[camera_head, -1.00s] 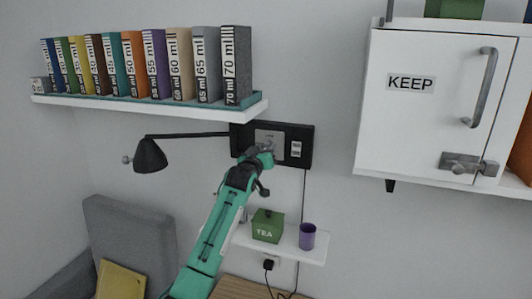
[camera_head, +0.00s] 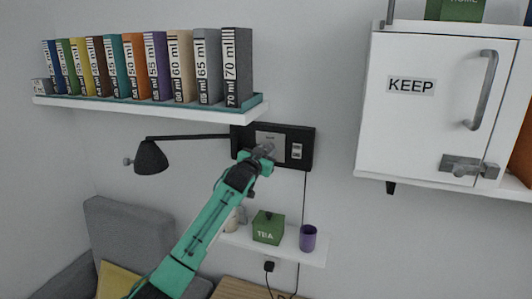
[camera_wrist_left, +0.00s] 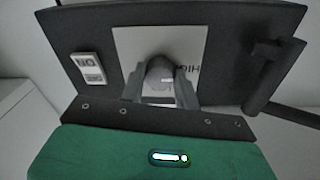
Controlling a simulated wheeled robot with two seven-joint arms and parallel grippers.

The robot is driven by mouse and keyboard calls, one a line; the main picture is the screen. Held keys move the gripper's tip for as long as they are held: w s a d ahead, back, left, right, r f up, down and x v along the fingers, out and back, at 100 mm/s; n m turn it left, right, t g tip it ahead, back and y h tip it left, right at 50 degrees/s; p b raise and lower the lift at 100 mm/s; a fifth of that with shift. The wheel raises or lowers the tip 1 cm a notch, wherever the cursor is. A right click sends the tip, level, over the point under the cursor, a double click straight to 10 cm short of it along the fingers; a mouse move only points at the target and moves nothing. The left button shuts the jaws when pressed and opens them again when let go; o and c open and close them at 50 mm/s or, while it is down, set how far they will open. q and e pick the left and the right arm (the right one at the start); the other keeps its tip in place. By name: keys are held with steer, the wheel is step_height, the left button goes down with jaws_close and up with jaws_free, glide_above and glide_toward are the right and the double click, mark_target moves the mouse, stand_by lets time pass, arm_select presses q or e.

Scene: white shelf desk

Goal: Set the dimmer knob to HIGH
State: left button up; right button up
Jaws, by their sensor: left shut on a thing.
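The dimmer knob (camera_wrist_left: 160,80) is a grey knob on a light plate (camera_wrist_left: 190,42) in a black wall panel (camera_head: 303,131). Part of the plate's lettering shows at the right of the knob in the left wrist view; the rest is hidden. My left gripper (camera_head: 264,152) is at the plate in the head view. In the left wrist view its fingers (camera_wrist_left: 160,88) stand on both sides of the knob and are shut on it. Which mark the knob points to cannot be told. My right gripper is not in view.
A switch (camera_wrist_left: 88,67) sits beside the plate on the panel. A black lamp (camera_head: 150,157) on an arm is left of the panel. A book shelf (camera_head: 150,107) hangs above left. A small shelf below holds a green TEA box (camera_head: 268,228) and a purple cup (camera_head: 307,238).

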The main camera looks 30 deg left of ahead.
arm_select(q)
steer(key=shift+f, duration=0.1)
steer(key=o, duration=1)
steer(key=shift+c, duration=0.2)
steer(key=shift+s+d+b, duration=0.1)
steer(key=shift+s+b, duration=0.3)
steer(key=shift+s, duration=0.2)
steer(key=s+d+b, duration=0.2)
steer(key=s+b, duration=0.3)
steer(key=s, duration=0.7)
steer(key=shift+s+f, duration=0.2)
steer(key=shift+f, duration=0.15)
steer(key=shift+d, duration=0.1)
